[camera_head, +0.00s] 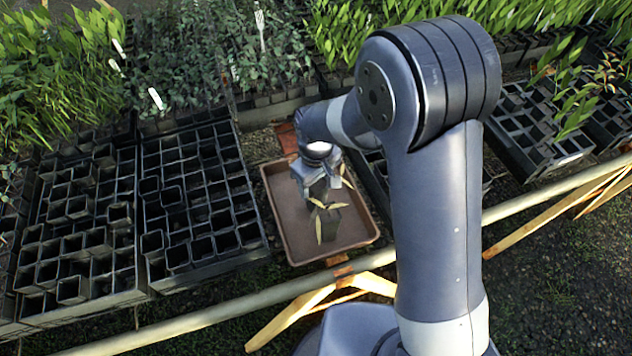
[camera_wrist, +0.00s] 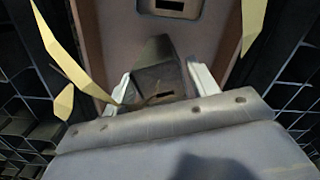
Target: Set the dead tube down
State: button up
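My gripper (camera_head: 319,182) is over the brown tray (camera_head: 280,232). In the wrist view its two pale fingers (camera_wrist: 160,85) stand on either side of a dark, tapering square tube (camera_wrist: 152,62), and it appears shut on it. Yellow, withered leaves (camera_wrist: 66,68) stick out beside the tube. A second tube (camera_head: 328,226) with yellowed leaves stands in the tray, just in front of the gripper in the head view.
Black crates of square cells (camera_head: 200,200) stand left of the tray, and more crates (camera_head: 530,130) stand to the right. Green plants (camera_head: 190,60) fill the back. A pale rail (camera_head: 220,312) runs along the front. The tray's front right floor (camera_head: 358,222) is clear.

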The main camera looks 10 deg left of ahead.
jog(key=shift+o, duration=0.9)
notch_tip(320, 180, up, 12)
jog(key=shift+r, duration=0.2)
